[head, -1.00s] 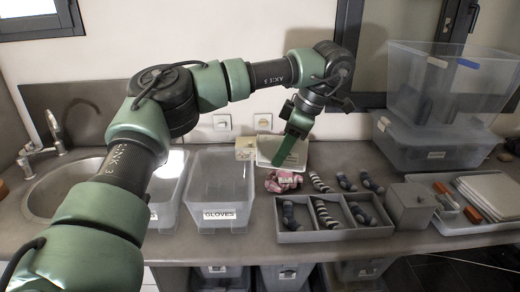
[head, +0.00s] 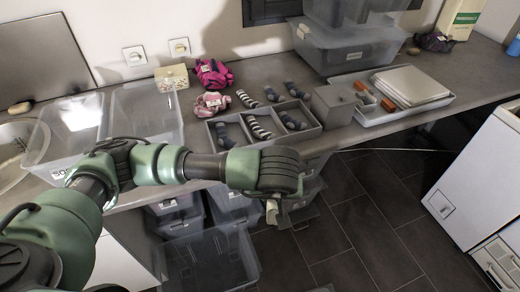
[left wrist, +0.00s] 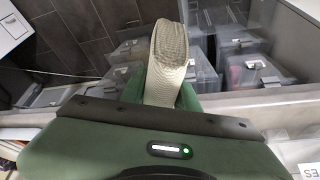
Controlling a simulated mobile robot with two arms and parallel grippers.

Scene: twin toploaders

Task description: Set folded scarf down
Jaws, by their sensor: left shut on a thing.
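The folded scarf (left wrist: 168,50) is a cream, ribbed, looped piece of cloth. In the left wrist view it stands up between the green fingers of my left gripper (left wrist: 162,92), which is shut on it. In the head view only a small pale bit of it (head: 271,212) shows below the end of my left arm. The fingers there are mostly hidden by the wrist. The scarf is held in front of the counter's edge, above the floor and bins. My right gripper is in neither view.
On the counter (head: 350,143) are a grey divided tray (head: 322,127) of socks, pink bundles (head: 213,73), a grey lidded box (head: 333,106) and a tray (head: 440,103) with pale folded items. Clear bins (head: 235,260) stand below. Open dark floor (head: 345,210) lies at the right.

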